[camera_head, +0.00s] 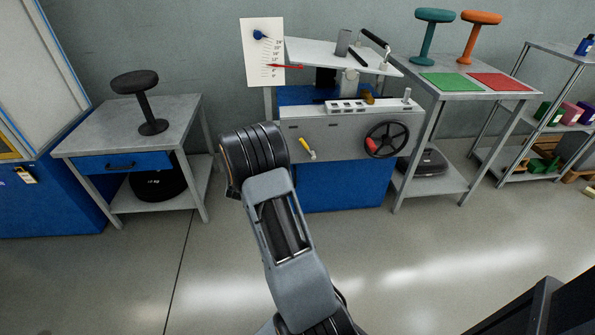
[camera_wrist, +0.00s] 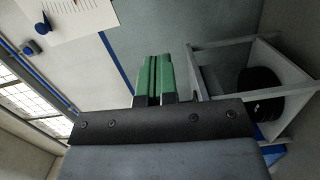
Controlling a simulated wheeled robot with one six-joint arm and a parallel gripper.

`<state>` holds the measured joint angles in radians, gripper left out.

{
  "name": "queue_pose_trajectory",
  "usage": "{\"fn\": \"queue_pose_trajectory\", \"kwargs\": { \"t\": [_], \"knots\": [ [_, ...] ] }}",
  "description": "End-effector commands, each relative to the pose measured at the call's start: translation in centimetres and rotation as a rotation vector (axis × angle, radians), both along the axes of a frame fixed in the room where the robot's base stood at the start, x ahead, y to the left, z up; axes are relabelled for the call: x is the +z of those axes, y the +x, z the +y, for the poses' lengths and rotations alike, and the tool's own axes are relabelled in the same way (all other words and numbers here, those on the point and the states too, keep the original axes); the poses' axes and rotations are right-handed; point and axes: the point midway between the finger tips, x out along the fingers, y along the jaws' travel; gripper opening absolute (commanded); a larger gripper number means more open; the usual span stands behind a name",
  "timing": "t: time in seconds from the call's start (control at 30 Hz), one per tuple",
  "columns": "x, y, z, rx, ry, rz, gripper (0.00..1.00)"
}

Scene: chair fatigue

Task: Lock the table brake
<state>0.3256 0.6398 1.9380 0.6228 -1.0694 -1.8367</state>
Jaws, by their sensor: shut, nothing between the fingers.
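The grey testing table (camera_head: 340,128) stands at the back centre on a blue base. A small lever with a yellow handle (camera_head: 306,145) sits on its front panel, tilted. I cannot tell for certain that this lever is the brake. A black handwheel (camera_head: 386,139) with a red grip is to its right. My gripper shows in the wrist view (camera_wrist: 154,82) with its green fingers together and nothing between them. In the head view my arm's links hide the fingers, and the arm reaches up just left of the table's front panel. The lever is not clearly seen in the wrist view.
A scale board (camera_head: 263,52) with a red pointer and blue knob stands above the table's left side. A side table (camera_head: 140,130) with a black stool (camera_head: 140,97) is at left. A bench with green and red mats (camera_head: 450,82) is at right. The floor in front is clear.

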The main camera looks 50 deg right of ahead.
Motion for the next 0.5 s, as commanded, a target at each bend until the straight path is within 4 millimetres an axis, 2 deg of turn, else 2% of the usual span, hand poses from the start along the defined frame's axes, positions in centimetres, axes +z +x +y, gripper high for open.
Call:
{"fn": "queue_pose_trajectory", "kwargs": {
  "t": [0.03,0.1,0.2,0.33,0.5],
  "knots": [
    [-4.2,-0.8,-1.7,-0.073,-0.097,0.042,0.00],
    [-6.7,-2.0,-3.5,-0.167,-0.221,0.099,0.00],
    [-9.3,-3.7,-5.0,-0.277,-0.357,0.175,0.00],
    [-11.2,-5.1,-6.0,-0.370,-0.464,0.245,0.00],
    [-11.9,-5.9,-6.4,-0.417,-0.514,0.280,0.00]
  ]
}}
